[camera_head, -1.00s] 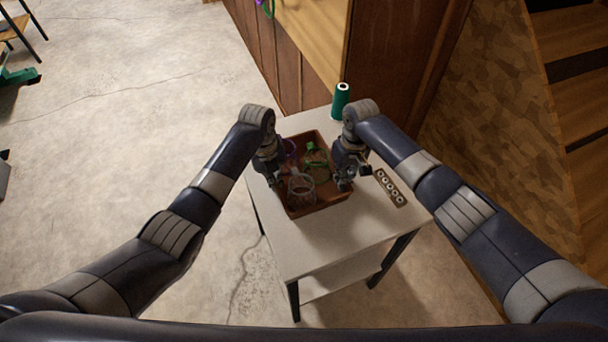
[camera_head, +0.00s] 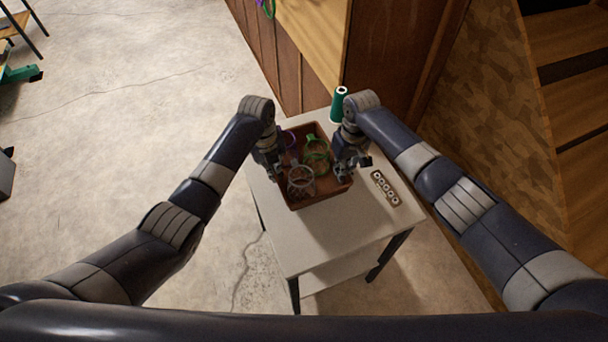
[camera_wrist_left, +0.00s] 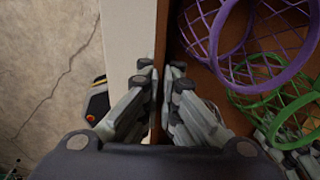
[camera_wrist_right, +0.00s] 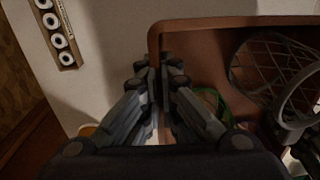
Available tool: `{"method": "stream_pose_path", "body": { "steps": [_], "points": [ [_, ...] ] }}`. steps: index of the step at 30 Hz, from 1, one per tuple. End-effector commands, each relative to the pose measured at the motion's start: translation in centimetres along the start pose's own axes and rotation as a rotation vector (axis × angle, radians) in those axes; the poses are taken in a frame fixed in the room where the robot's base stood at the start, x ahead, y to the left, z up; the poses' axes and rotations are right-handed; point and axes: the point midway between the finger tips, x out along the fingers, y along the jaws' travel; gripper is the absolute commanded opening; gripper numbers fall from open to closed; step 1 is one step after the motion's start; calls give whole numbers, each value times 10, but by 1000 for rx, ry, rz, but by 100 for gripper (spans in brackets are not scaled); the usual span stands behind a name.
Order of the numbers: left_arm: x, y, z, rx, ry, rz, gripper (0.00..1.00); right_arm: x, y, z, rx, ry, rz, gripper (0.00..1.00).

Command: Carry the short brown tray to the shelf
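The short brown tray (camera_head: 322,196) is over the small pale table and holds a purple, a green and a clear netted hoop. My left gripper (camera_head: 270,172) is at the tray's left wall. In the left wrist view its fingers (camera_wrist_left: 161,75) are closed on both sides of that wall. My right gripper (camera_head: 345,172) is at the right wall, and in the right wrist view its fingers (camera_wrist_right: 158,75) pinch the tray's wall (camera_wrist_right: 153,42). A shadow lies on the table in front of the tray; whether the tray's bottom touches the table is hidden. I cannot identify the shelf.
The pale table (camera_head: 320,235) has a free front part. A brown strip with several white rings (camera_head: 385,188) lies to the tray's right. A green thread cone (camera_head: 338,105) stands behind. A wooden cabinet (camera_head: 385,60) rises behind the table. Open concrete floor (camera_head: 120,120) lies to the left.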

Motion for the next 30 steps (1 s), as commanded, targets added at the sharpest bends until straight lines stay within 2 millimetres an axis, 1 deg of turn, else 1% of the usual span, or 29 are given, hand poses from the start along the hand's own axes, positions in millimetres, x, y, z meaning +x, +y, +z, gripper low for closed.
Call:
{"method": "stream_pose_path", "body": {
  "steps": [10, 14, 18, 20, 23, 30],
  "points": [
    [3, 1, 0, 0, 0, 2, 0, 2, 1, 0, 1, 0, 1, 0],
    [15, 2, 0, 0, 0, 2, 0, 15, 2, 0, 1, 0, 1, 0],
    [32, 3, 0, 0, 0, 2, 0, 32, 3, 0, 1, 0, 1, 0],
    [36, 4, 0, 0, 0, 1, 0, 36, 4, 0, 1, 1, 1, 0],
    [33, 4, -1, -1, -1, 1, 0, 33, 3, 1, 0, 2, 1, 0],
    [14, 6, -7, 0, -1, 0, 0, 15, -2, 8, -1, 2, 0, 0]
  ]
}}
